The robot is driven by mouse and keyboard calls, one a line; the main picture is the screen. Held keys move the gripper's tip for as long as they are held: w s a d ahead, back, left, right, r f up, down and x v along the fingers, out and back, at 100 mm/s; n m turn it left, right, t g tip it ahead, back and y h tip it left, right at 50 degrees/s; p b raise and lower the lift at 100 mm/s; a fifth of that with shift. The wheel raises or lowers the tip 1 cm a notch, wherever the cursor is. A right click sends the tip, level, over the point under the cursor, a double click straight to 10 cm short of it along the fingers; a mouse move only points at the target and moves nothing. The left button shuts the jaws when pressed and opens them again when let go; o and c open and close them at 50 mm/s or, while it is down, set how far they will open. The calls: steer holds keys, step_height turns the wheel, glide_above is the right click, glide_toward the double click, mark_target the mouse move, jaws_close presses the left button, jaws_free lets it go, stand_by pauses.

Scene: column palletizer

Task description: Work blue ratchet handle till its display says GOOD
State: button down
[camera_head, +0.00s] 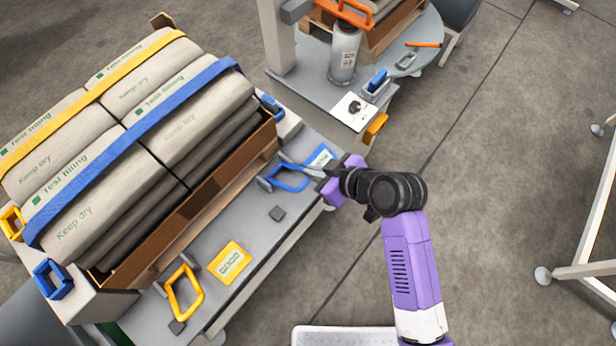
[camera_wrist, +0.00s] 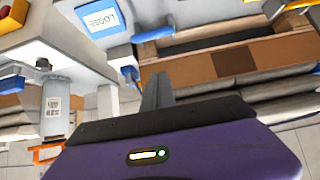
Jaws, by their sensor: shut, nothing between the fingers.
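The blue ratchet handle (camera_head: 289,179) is a blue loop lying at the far end of the grey bench, in front of the sack pallet. Its blue-framed display (camera_head: 320,157) sits just beside it; in the wrist view this display (camera_wrist: 100,17) reads LOOSE. A blue bar, seemingly part of the handle (camera_wrist: 153,35), shows next to the display there. My gripper (camera_head: 314,170) is shut and empty, with its fingers close to the handle's right side; I cannot tell whether they touch it. The shut fingers (camera_wrist: 156,91) also show in the wrist view, pointing toward the bench.
A yellow ratchet handle (camera_head: 185,292) and its yellow display (camera_head: 229,263) reading GOOD are nearer on the bench. Strapped sacks (camera_head: 120,130) fill the left side. A second table (camera_head: 307,84) with a grey cylinder (camera_head: 344,54) stands behind.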

step_height(320, 180, down, 7)
steer(key=w+a, duration=0.1)
steer(key=shift+a, duration=0.2)
stand_by(0.5)
